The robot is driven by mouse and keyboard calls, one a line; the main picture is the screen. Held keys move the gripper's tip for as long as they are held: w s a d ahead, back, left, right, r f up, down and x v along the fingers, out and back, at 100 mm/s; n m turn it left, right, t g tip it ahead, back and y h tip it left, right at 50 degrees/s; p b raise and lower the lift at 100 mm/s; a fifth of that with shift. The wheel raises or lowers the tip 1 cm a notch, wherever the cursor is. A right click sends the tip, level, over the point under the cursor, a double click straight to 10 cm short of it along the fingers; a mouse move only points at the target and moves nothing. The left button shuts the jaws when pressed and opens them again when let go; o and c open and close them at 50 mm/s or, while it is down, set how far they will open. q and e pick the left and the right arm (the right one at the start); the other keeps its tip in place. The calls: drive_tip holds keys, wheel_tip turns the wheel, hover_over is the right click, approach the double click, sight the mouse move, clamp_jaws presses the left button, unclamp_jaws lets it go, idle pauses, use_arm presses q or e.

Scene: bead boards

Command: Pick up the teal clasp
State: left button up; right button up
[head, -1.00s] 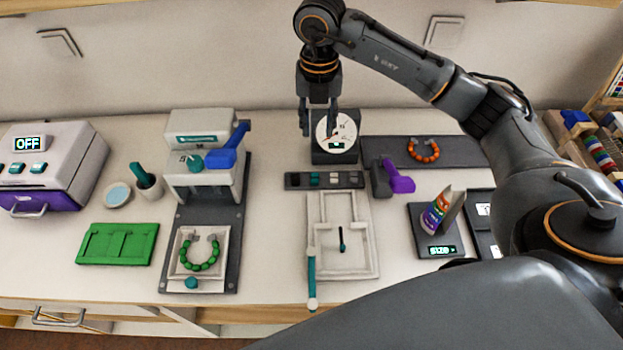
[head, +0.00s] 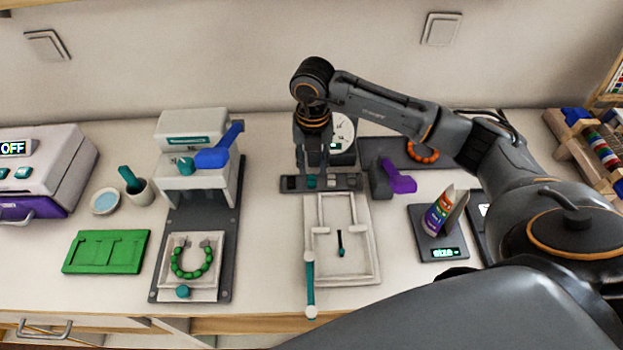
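A small teal clasp (head: 311,182) lies in a narrow dark tray (head: 350,182) near the middle of the counter, with pale pieces in other compartments. My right gripper (head: 314,170) points down over the left part of this tray. Its two fingers look apart, one on each side above the teal clasp. I cannot tell whether they touch it or the tray. My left gripper is not in view.
A white frame (head: 373,255) with a teal-handled lever (head: 310,270) stands in front of the tray. A purple-handled tool (head: 400,182) is close on the right, a dial gauge (head: 343,130) behind. A press (head: 190,130) stands left. Bare counter lies between press and frame.

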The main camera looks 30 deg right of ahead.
sight(311, 179)
drive_tip(key=shift+w+f+p, duration=0.15)
drive_tip(key=shift+f+p, duration=0.2)
drive_tip(key=shift+f, duration=1)
drive_tip(key=shift+w+f+p, duration=0.1)
drive_tip(key=shift+f+p, duration=0.25)
drive_tip(key=shift+f, duration=1)
drive_tip(key=c, duration=0.6)
